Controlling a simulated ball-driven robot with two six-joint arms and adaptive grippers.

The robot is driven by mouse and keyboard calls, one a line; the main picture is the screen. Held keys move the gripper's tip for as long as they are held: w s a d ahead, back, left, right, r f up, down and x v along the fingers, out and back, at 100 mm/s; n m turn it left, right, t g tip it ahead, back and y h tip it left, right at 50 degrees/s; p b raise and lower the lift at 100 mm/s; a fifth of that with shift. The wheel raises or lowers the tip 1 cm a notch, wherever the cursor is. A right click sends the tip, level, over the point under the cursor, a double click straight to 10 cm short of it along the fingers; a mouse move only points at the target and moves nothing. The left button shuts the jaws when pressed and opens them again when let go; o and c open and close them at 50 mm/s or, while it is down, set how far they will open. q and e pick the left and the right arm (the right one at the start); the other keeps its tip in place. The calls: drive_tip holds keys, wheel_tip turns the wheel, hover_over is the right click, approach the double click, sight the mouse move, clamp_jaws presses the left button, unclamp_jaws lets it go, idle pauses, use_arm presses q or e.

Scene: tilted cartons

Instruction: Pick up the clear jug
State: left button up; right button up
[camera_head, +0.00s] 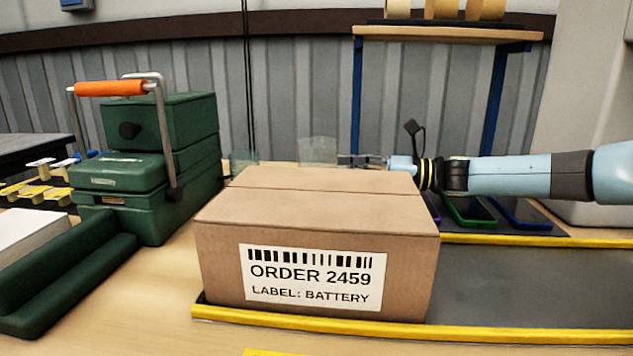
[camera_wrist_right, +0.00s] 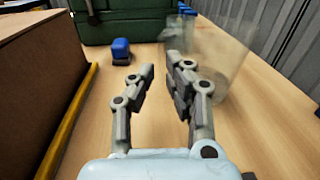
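The clear jug (camera_head: 318,150) stands on the table behind the carton in the head view, its lower part hidden by the carton. In the right wrist view the clear jug (camera_wrist_right: 222,62) is large, faint and see-through, to the right of the fingers. My right gripper (camera_head: 364,161) reaches in from the right behind the carton, close to the jug. In the wrist view my right gripper (camera_wrist_right: 163,74) is open with nothing between its fingers. Its right finger overlaps the jug's left side; I cannot tell whether they touch. My left gripper is not in view.
A cardboard carton (camera_head: 320,215) labelled ORDER 2459 stands in front. A second clear vessel (camera_head: 243,157) is farther left. A green toolbox (camera_head: 150,170) with an orange handle is at left. A small blue object (camera_wrist_right: 121,50) lies ahead. Phones (camera_head: 470,210) lie at right.

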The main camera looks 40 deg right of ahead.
drive_tip(key=shift+w+a+f+b, duration=0.3)
drive_tip(key=shift+w, duration=0.2)
drive_tip(key=shift+w+a+f+b, duration=0.3)
drive_tip(key=shift+w, duration=0.2)
drive_tip(key=shift+w+a, duration=0.2)
drive_tip(key=shift+w, duration=0.05)
drive_tip(key=b+x, duration=0.2)
drive_tip(key=x, duration=0.1)
drive_tip(key=shift+w+a, duration=0.2)
drive_tip(key=shift+w, duration=0.1)
drive_tip(key=shift+w+a, duration=0.15)
drive_tip(key=shift+w, duration=0.15)
drive_tip(key=shift+r, duration=0.1)
drive_tip(key=shift+c, duration=0.2)
clamp_jaws()
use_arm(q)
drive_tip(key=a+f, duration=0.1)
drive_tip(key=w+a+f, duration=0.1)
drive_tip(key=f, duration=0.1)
